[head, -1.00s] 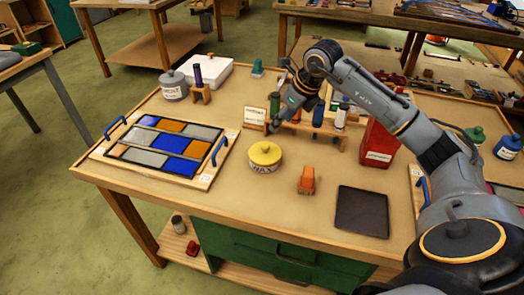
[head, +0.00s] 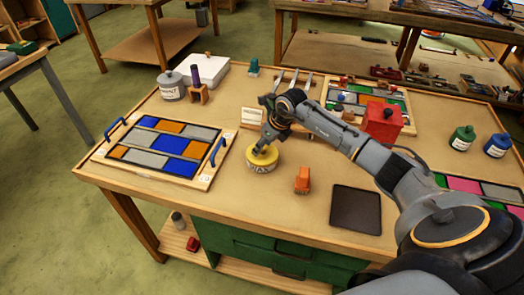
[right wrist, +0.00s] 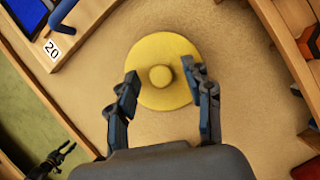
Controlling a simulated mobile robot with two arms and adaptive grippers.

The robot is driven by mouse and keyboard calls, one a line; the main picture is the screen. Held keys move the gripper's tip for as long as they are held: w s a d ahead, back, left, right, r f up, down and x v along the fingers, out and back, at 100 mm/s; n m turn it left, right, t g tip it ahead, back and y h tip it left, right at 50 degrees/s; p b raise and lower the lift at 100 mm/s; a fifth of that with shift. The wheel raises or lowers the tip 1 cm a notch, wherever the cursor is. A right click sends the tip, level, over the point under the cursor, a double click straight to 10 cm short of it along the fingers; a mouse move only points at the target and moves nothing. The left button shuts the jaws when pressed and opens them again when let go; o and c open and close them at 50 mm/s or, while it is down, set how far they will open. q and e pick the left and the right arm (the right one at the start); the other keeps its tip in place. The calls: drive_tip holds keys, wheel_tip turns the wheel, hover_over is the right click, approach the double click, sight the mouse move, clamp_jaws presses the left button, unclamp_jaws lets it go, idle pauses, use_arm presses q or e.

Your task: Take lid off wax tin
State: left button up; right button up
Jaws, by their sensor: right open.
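The wax tin (head: 261,168), with a WAX label on its side and a yellow lid (head: 270,158), stands upright on the workbench in the head view. My right gripper (head: 262,148) is over it and hides part of the lid. In the right wrist view the round lid (right wrist: 162,90) shows from above with a knob (right wrist: 160,77) in its middle. My right gripper (right wrist: 162,82) is open there, with one finger on each side of the knob and nothing between them but the lid behind. A small dark gripper (right wrist: 56,156), seemingly my left, shows at lower left; its jaws are too small to judge.
A leaded panel (head: 170,147) on a board with blue handles lies left of the tin. An orange block (head: 302,180) and a dark square pad (head: 356,209) lie to the right. A small sign (head: 251,116) stands behind. A red container (head: 384,122) stands farther right.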

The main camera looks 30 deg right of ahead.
clamp_jaws()
idle(0.3)
